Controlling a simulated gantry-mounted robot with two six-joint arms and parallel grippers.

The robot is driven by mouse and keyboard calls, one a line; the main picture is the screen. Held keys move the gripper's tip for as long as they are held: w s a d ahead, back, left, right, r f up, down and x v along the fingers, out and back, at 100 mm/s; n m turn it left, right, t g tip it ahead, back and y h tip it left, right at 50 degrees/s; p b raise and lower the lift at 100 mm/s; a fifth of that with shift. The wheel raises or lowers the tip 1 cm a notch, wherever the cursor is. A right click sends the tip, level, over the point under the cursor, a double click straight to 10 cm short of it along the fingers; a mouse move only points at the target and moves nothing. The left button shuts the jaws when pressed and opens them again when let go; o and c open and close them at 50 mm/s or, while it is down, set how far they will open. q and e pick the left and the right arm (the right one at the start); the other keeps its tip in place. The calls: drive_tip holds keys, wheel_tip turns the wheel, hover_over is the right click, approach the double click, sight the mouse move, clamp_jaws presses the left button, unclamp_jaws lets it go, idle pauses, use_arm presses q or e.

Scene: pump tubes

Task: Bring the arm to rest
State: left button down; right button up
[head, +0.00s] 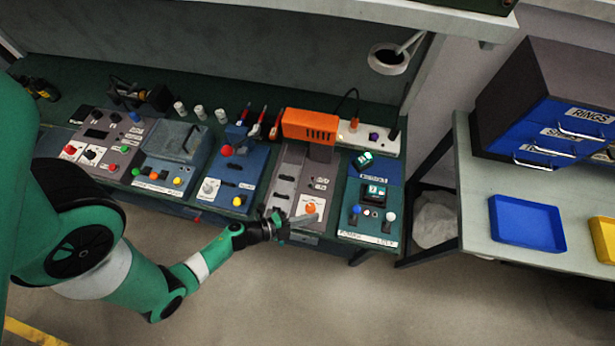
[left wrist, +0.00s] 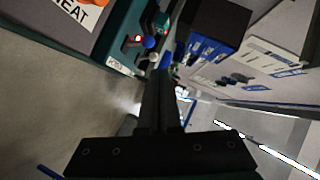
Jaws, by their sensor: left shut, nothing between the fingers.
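My left arm (head: 190,270) is green and black and reaches in from the left, low in front of the bench. Its gripper (head: 303,219) is at the bench's front edge, by the panel with the orange button (head: 311,208). The fingers are shut with nothing between them. In the left wrist view the closed fingers (left wrist: 160,95) point up the picture, past the bench corner. My right gripper is not in view.
The bench holds several control panels, a blue station with a red knob (head: 227,150), an orange box (head: 310,125) and a power strip (head: 360,138). At right, a side table has a blue tray (head: 527,231), a yellow tray (head: 597,238) and a drawer cabinet (head: 545,100). The floor in front is clear.

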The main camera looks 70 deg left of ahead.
use_arm(q)
drive_tip(key=shift+s+r, duration=0.15)
drive_tip(key=shift+s, duration=0.2)
idle(0.4)
